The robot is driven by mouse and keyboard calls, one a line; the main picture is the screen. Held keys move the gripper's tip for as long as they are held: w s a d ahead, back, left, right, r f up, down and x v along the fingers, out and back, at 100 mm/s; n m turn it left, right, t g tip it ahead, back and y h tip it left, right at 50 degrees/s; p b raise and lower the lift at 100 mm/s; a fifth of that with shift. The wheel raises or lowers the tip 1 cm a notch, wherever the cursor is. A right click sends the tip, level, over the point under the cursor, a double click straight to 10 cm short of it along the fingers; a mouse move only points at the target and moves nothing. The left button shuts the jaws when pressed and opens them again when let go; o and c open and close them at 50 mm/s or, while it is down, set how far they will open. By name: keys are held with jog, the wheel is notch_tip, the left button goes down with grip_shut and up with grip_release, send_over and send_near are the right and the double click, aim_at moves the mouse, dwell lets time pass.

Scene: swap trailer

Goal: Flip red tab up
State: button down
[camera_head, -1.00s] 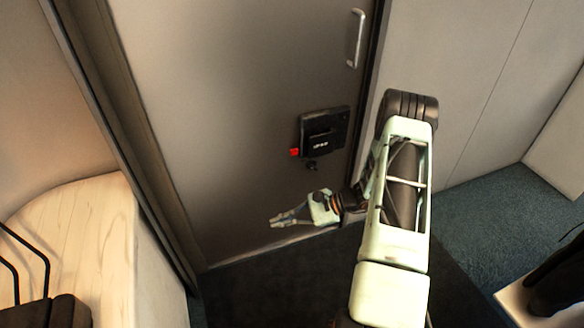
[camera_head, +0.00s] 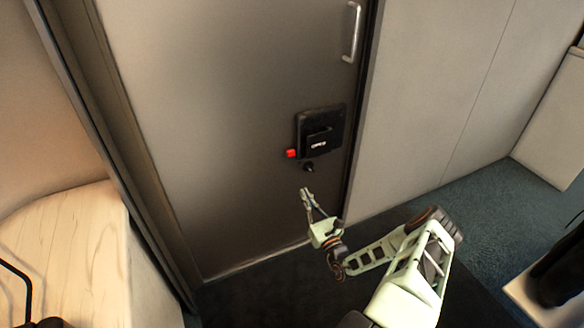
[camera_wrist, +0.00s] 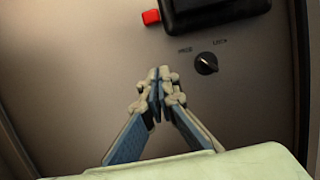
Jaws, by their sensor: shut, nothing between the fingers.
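The red tab (camera_head: 291,154) sticks out from the lower left side of a black latch box (camera_head: 322,128) on the grey door. In the wrist view the red tab (camera_wrist: 151,17) is at the top, left of the black box (camera_wrist: 215,8). My gripper (camera_head: 306,190) is shut and empty, below the box and the tab, with its fingertips pointing up. In the wrist view my gripper's fingertips (camera_wrist: 158,73) meet below the tab, with a visible gap between them and it.
A black knob (camera_head: 309,167) sits on the door under the box; it also shows in the wrist view (camera_wrist: 206,63). A metal handle (camera_head: 352,32) is higher on the grey door (camera_head: 220,110). A pale wooden surface (camera_head: 75,245) stands at the left.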

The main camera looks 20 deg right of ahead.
aim_at(292, 152)
dwell(0.3)
jog(key=b+x, duration=0.2)
jog(key=x, duration=0.8)
jog(key=shift+w+b, duration=0.1)
jog(key=shift+b, duration=0.3)
jog(key=shift+r, duration=2)
jog(key=shift+r, duration=0.1)
jog(key=shift+r+p, duration=1.8)
jog(key=shift+r, duration=0.15)
